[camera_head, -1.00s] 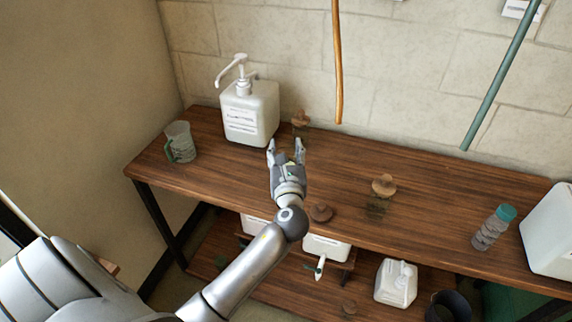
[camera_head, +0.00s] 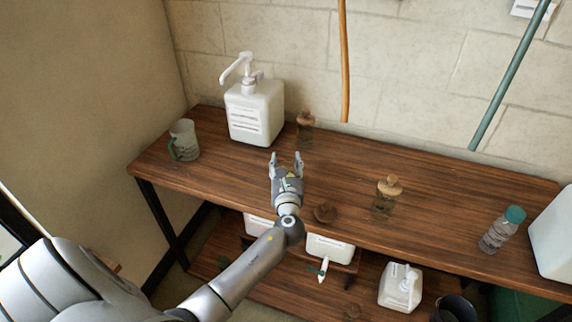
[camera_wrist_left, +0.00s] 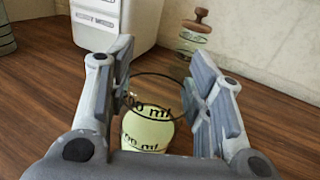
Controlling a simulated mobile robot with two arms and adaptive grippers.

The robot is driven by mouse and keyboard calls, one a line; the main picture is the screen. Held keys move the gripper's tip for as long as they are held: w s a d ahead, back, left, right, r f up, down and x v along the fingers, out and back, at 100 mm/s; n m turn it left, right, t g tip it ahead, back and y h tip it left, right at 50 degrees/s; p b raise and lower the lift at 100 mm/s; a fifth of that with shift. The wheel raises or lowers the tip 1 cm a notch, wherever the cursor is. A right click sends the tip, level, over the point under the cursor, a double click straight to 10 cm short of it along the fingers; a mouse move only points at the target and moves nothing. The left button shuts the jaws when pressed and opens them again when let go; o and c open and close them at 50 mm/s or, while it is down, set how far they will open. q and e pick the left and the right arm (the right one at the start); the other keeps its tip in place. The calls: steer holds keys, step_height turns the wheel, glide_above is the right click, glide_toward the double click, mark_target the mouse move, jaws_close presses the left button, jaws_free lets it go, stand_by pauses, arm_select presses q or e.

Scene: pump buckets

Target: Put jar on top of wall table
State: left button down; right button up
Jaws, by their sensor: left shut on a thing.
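My left gripper (camera_head: 287,160) is over the wooden wall table (camera_head: 450,225), in front of the white pump bucket (camera_head: 256,112). In the left wrist view the left gripper (camera_wrist_left: 165,85) is shut on a see-through vessel (camera_wrist_left: 147,128) with ml marks and a pale yellow-green tint. Its thin round rim shows between the fingers; its base is hidden. I cannot tell whether it touches the table. A stoppered glass jar (camera_head: 386,200) stands right of the gripper. Another stoppered jar (camera_head: 305,130) stands beside the bucket; it also shows in the left wrist view (camera_wrist_left: 191,45). My right gripper is not in view.
A mug (camera_head: 184,140) stands at the table's left end. A teal-capped bottle (camera_head: 501,230) and a white container (camera_head: 555,235) are at the right. White containers sit on the lower shelf. Hoses hang by the wall.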

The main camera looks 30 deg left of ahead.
arm_select(q)
steer(key=shift+f, duration=0.1)
steer(key=c, duration=0.7)
jaws_free()
steer(key=shift+s+d, duration=0.1)
steer(key=v, duration=1.1)
steer(key=shift+s+d+b, duration=0.15)
steer(key=shift+s+b, duration=0.2)
steer(key=shift+s, duration=0.05)
